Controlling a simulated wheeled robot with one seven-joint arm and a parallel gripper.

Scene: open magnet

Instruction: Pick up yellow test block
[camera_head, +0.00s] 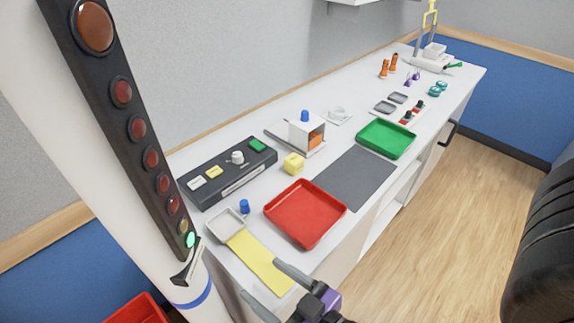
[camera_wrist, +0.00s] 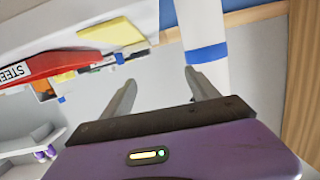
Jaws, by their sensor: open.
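The yellow test block (camera_head: 293,163) is a small yellow cube on the white counter (camera_head: 240,190), between the dark control panel and the red tray. My gripper (camera_head: 272,288) is at the bottom of the head view, low and near the counter's front left end, well apart from the block. Its two grey fingers are spread with nothing between them. In the wrist view my gripper (camera_wrist: 160,90) also shows its fingers apart and empty. I cannot make out the block in the wrist view.
A red tray (camera_head: 305,213), a grey mat (camera_head: 345,182) and a green tray (camera_head: 386,140) line the counter's front. The control panel (camera_head: 228,172) and a white box with a blue knob (camera_head: 306,130) stand behind. A white post with a blue band (camera_head: 192,297) stands left.

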